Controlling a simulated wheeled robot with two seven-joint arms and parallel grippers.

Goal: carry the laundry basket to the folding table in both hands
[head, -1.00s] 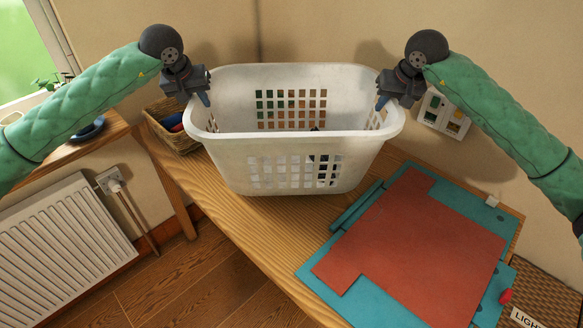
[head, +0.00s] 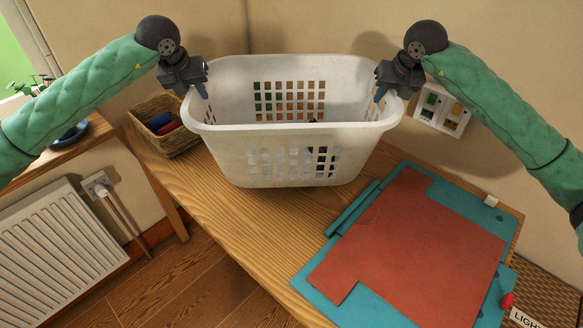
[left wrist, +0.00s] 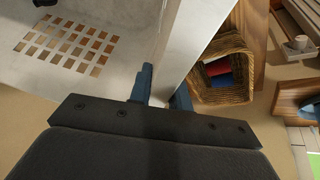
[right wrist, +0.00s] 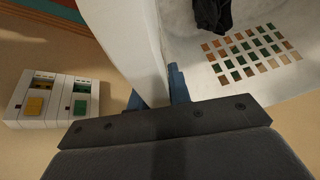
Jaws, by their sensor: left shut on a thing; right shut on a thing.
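The white laundry basket (head: 290,150) is upright over the wooden folding table, between my two grippers. I cannot tell whether its bottom touches the table. My left gripper (head: 202,90) is shut on the basket's left rim; the left wrist view shows its blue fingers (left wrist: 160,90) on both sides of the basket wall (left wrist: 182,45). My right gripper (head: 380,92) is shut on the right rim, with its fingers (right wrist: 158,92) around the wall (right wrist: 125,40). A dark cloth (right wrist: 212,14) lies inside the basket. The wooden table (head: 235,215) runs below it.
A wicker basket (head: 185,141) with red and blue items stands left of the laundry basket. A teal mat (head: 340,300) with a red sheet (head: 420,250) covers the table's right part. A wall switch panel (head: 442,110) is at right, a radiator (head: 55,245) at lower left.

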